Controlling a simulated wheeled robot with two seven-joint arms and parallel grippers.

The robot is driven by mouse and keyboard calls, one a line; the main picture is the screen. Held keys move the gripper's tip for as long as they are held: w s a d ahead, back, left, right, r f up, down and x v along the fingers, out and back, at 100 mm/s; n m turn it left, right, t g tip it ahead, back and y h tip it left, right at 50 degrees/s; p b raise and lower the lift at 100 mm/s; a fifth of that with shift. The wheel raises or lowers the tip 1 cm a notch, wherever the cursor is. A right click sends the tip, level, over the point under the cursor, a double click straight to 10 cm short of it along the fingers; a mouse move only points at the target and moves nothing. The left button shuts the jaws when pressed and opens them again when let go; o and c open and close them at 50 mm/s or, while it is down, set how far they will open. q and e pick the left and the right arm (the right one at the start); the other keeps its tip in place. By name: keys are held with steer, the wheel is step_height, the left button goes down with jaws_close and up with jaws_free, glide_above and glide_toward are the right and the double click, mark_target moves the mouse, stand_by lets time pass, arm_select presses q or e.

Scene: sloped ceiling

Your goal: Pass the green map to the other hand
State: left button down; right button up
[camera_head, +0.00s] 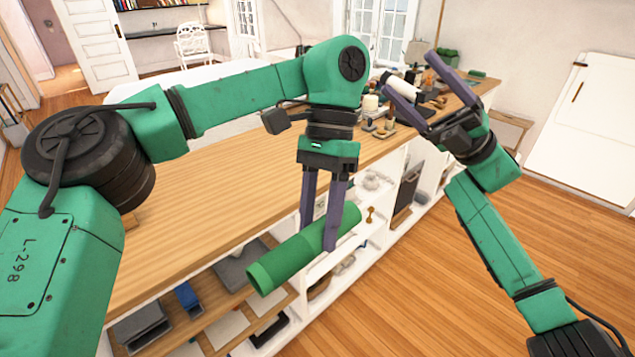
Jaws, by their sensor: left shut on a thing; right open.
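The green map (285,262) is a rolled green tube in the middle of the head view. My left gripper (320,235) points down and is shut on the map, with its fingers around the tube's middle. The map hangs in front of the counter's near edge, tilted with its right end higher in the picture. My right gripper (418,97) is open and empty, up and to the right of the map. Its fingers point up and left, near the items at the counter's far end. The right gripper and the map are apart.
A long wooden counter (190,205) runs across the view, its left part bare. Bottles, jars and small items crowd its far right end. Open shelves (215,325) below hold bins and trays. Wooden floor (430,290) is clear on the right, before a white door (588,130).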

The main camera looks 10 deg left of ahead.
steer(key=s+a+r+n+g+h, duration=0.2)
steer(key=s+r+n+g+h, duration=0.5)
steer(key=s+n+g, duration=0.35)
arm_select(q)
steer(key=shift+d, duration=0.15)
steer(key=shift+a, duration=0.2)
steer(key=shift+s, duration=0.15)
arm_select(e)
steer(key=n+t+h, duration=1.3)
steer(key=t+h, duration=0.1)
steer(key=h, duration=0.2)
glide_above(301, 245)
steer(key=s+d, duration=0.2)
step_height(301, 245, down, 12)
steer(key=r, duration=0.1)
arm_select(q)
steer(key=shift+d, duration=0.1)
arm_select(e)
steer(key=x, duration=0.8)
steer(key=d+x, duration=0.1)
steer(key=x, duration=0.3)
steer(key=shift+w+a+f, duration=0.1)
steer(key=shift+w+f, duration=0.15)
steer(key=shift+w, duration=0.15)
steer(key=c, duration=1.3)
arm_select(q)
steer(key=shift+c, duration=1.3)
jaws_free()
arm_select(e)
jaws_close()
